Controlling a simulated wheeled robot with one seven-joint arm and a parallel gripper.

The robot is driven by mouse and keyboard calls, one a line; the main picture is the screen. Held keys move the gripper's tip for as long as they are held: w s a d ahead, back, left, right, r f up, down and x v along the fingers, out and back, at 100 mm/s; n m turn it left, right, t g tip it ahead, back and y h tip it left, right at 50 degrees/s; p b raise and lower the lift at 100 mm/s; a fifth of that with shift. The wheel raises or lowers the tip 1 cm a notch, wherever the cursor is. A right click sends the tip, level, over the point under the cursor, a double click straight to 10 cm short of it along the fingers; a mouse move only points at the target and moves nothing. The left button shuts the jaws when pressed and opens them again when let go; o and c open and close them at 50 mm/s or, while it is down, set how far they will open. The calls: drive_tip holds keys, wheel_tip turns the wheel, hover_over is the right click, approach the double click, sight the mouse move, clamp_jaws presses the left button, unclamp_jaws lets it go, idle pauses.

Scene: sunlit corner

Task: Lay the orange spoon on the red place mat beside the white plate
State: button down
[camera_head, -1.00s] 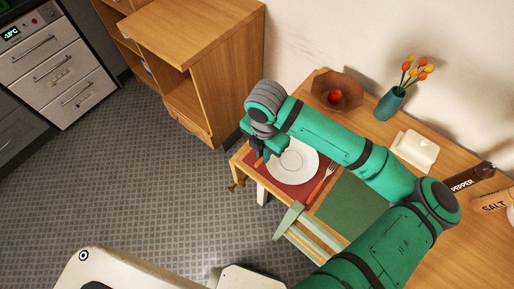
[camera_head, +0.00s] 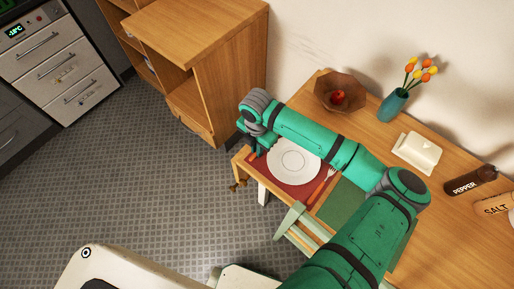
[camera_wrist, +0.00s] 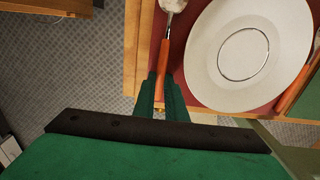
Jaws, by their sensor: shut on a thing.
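The orange spoon (camera_wrist: 164,58) shows in the wrist view, its handle between my fingers and its metal bowl pointing away. My gripper (camera_wrist: 161,84) is shut on the handle's near end. The spoon is over the left strip of the red place mat (camera_wrist: 182,42), left of the white plate (camera_wrist: 235,65) and apart from it. Whether it touches the mat I cannot tell. In the head view my gripper (camera_head: 262,147) is at the mat's left end, hiding the spoon. The plate (camera_head: 293,161) and the mat (camera_head: 290,188) show there too.
An orange-handled fork (camera_head: 322,186) lies right of the plate. A green mat (camera_head: 342,203) and pale green chair (camera_head: 289,219) are near. Behind are a wooden bowl (camera_head: 354,87) with a red fruit, a flower vase (camera_head: 391,104) and a white dish (camera_head: 417,152). A wooden cabinet (camera_head: 235,75) stands left.

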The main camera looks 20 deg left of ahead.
drive_tip(key=c, duration=1.8)
unclamp_jaws()
drive_tip(key=shift+f, duration=0.15)
wheel_tip(320, 180, up, 12)
drive_tip(key=shift+r, duration=0.25)
